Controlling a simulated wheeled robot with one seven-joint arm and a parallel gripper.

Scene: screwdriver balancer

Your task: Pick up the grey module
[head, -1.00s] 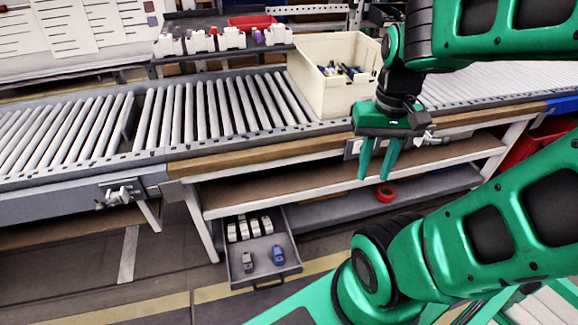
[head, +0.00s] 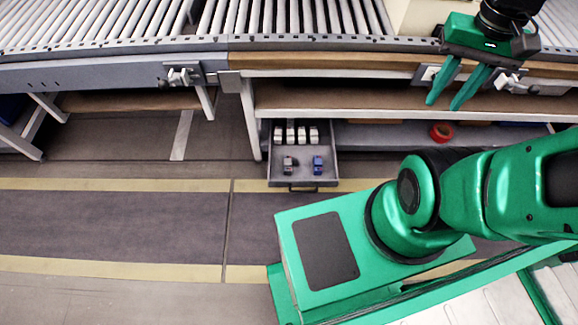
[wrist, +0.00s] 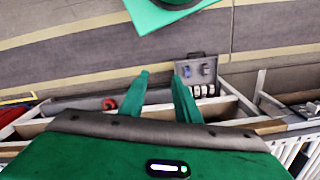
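The grey module (head: 290,164) sits in the front left of an open grey drawer (head: 330,178), left of a blue module (head: 318,165). The wrist view also shows the grey module (wrist: 205,69), small, inside the drawer (wrist: 213,57). My gripper (head: 442,106) is in front of the bench, up and to the right of the drawer and well apart from it. Its two green fingers are spread with nothing between them; they also show in the wrist view (wrist: 160,76).
Several white modules (head: 295,134) stand in a row at the back of the drawer. A red tape roll (head: 440,132) lies on the low shelf right of it. The roller conveyor (head: 130,22) runs above. The floor before the drawer is partly covered by my base.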

